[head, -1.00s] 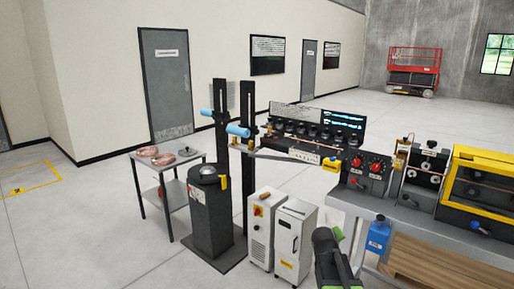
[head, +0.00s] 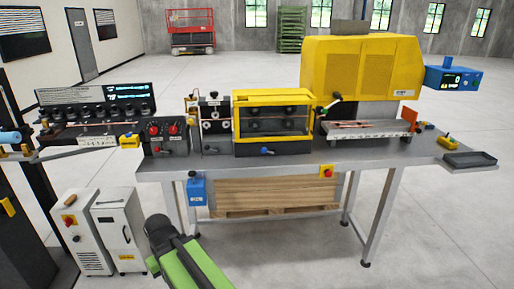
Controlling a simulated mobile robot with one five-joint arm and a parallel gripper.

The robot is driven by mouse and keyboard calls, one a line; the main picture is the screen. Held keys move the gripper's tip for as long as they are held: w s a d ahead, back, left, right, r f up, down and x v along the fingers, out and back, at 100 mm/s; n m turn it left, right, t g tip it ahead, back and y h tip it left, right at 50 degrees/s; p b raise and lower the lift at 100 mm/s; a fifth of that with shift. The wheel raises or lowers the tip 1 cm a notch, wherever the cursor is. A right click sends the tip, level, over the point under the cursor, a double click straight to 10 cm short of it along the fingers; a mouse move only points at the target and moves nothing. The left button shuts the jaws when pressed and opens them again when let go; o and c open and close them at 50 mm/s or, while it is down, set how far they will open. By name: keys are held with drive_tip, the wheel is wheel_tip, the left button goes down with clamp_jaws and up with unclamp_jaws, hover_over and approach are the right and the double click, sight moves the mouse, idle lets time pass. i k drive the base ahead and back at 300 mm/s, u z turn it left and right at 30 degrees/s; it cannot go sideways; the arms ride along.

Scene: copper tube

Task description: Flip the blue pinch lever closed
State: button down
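A small blue-handled lever (head: 267,151) sits low on the front of the yellow-framed feed unit (head: 240,148) on the grey bench. It points roughly sideways; its exact position is too small to tell. Another blue handle (head: 9,137) shows at the left edge on the dark column stand. My green and black arm reaches up from the bottom of the head view, and its dark end (head: 163,232) is in front of the bench, well short of the lever. The fingertips cannot be made out.
The grey bench (head: 400,150) carries a unit with red knobs (head: 168,135), a roller unit (head: 210,125) and a large yellow-hooded machine (head: 362,68). A blue box (head: 197,190) hangs from its front edge. White cabinets (head: 117,230) stand at left. Floor at front right is clear.

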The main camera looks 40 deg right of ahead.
sight(263, 150)
drive_tip(key=u, duration=5.65)
drive_tip(key=i, duration=0.15)
drive_tip(key=z, duration=4.05)
drive_tip(key=k, duration=0.9)
drive_tip(key=z, duration=1.05)
drive_tip(key=i, duration=1.05)
drive_tip(key=u, duration=0.15)
